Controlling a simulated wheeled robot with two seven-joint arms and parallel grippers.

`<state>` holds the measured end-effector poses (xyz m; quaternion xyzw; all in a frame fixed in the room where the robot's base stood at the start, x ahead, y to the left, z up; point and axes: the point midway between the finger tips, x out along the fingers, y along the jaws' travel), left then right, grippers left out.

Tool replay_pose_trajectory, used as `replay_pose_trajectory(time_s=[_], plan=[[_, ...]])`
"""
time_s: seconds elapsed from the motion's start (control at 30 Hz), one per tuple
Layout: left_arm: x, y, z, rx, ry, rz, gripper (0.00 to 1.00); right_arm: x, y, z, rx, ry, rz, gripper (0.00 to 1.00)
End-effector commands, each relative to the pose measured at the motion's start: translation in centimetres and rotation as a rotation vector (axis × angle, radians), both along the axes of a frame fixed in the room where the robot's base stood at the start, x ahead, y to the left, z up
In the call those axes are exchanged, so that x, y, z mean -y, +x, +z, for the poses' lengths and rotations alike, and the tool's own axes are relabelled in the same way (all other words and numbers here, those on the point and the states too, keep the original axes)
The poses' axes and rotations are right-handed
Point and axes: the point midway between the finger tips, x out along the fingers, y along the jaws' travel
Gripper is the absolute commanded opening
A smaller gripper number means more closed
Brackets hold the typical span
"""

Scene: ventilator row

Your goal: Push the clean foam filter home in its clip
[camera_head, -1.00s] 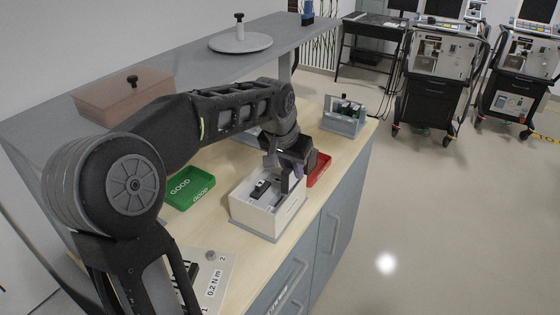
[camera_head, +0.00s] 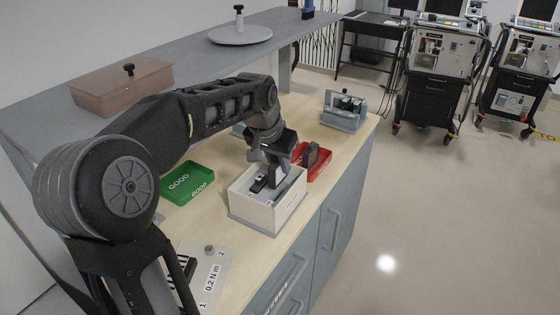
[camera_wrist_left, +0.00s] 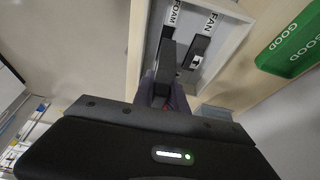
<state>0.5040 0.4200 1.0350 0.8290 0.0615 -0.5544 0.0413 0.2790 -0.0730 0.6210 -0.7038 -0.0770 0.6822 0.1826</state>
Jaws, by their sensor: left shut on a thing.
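A white open-topped box (camera_head: 262,215) stands on the wooden counter. A small black-and-white part (camera_wrist_left: 195,61) sits by the FAN label. The clip and the filter's seating cannot be made out. My right gripper is out of view.
A green GOOD tray (camera_head: 190,190) stands left of the box. A red tray (camera_head: 322,169) with a dark block (camera_head: 311,154) stands behind it to the right. A grey holder (camera_head: 343,119) is farther back. A grey shelf (camera_head: 180,68) runs along the wall.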

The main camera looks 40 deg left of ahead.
Motion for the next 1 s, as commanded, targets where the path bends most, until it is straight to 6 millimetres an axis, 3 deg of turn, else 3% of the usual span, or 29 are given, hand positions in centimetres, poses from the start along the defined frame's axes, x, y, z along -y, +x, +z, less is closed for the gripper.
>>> replay_pose_trajectory(time_s=[0.2,1.0], plan=[[0.0,0.0,-1.8,0.001,0.001,-0.001,0.0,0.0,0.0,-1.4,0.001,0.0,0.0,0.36],[0.1,-0.1,-2.0,0.001,0.001,-0.001,0.0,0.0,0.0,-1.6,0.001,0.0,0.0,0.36]])
